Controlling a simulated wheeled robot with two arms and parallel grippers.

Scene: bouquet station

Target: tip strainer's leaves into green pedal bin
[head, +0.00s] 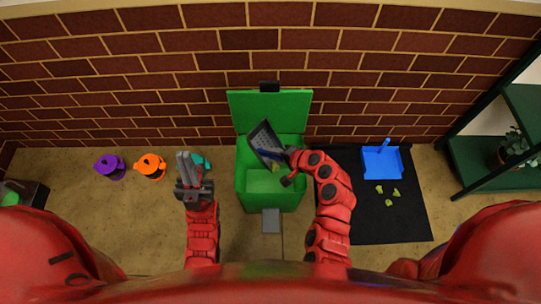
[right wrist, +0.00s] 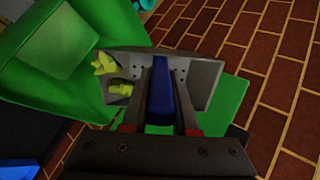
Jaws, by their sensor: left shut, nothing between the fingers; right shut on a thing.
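The green pedal bin (head: 270,200) stands in the middle with its lid (head: 288,112) up. My right gripper (head: 287,160) is shut on the blue handle of the strainer (head: 262,137), a grey perforated scoop, which is tilted over the bin's opening. In the right wrist view the strainer (right wrist: 205,75) shows beyond my fingers. Two yellow-green leaves (right wrist: 120,88) show at its left side there; whether they rest in it or are sliding out I cannot tell. My left gripper (head: 188,172) is shut and empty, left of the bin.
A black mat (head: 345,215) at the right holds a blue dustpan (head: 380,162) and several green leaves (head: 388,198). Purple (head: 108,168) and orange (head: 150,167) watering cans and a teal item (head: 202,162) stand at the left. A dark shelf with a plant is far right; a brick wall is behind.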

